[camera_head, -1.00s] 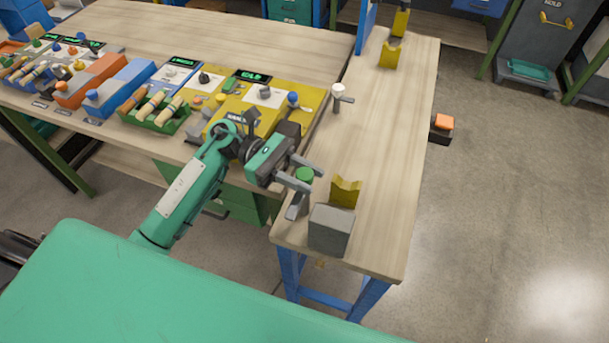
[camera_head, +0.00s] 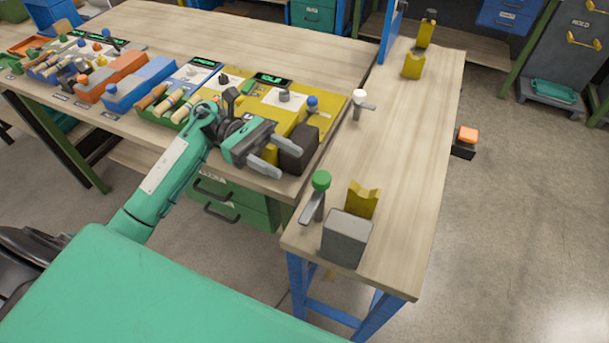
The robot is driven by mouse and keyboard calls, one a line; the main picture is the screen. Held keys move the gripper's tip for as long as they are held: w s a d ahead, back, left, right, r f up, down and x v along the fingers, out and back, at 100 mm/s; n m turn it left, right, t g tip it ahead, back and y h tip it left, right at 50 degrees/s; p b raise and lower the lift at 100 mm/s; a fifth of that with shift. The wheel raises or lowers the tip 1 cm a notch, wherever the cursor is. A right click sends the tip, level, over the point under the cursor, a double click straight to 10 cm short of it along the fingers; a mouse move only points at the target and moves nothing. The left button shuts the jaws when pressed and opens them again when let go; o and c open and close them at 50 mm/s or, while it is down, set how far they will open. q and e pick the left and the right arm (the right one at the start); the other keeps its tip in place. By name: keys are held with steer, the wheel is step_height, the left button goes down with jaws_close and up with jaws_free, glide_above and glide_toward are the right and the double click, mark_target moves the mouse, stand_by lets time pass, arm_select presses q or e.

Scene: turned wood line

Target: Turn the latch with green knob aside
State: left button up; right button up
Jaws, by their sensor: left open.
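The latch with the green knob (camera_head: 320,181) stands near the front left corner of the right-hand wooden bench. Its grey arm (camera_head: 309,208) points down and toward the bench's left edge. My left gripper (camera_head: 272,160) is open and empty, to the left of the latch and apart from it, over the front edge of the left bench. Its two grey fingers point right, close to a dark block on the yellow station. My right gripper is not in view.
A grey block (camera_head: 346,239) and a yellow V-shaped rest (camera_head: 361,199) stand right of the latch. A latch with a white knob (camera_head: 359,98) is farther back. The dark block (camera_head: 299,150) lies near my left fingers. The right bench's middle (camera_head: 405,150) is clear.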

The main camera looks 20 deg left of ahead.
arm_select(q)
steer(key=b+v, duration=0.1)
steer(key=v, duration=0.3)
steer(key=shift+a, duration=0.1)
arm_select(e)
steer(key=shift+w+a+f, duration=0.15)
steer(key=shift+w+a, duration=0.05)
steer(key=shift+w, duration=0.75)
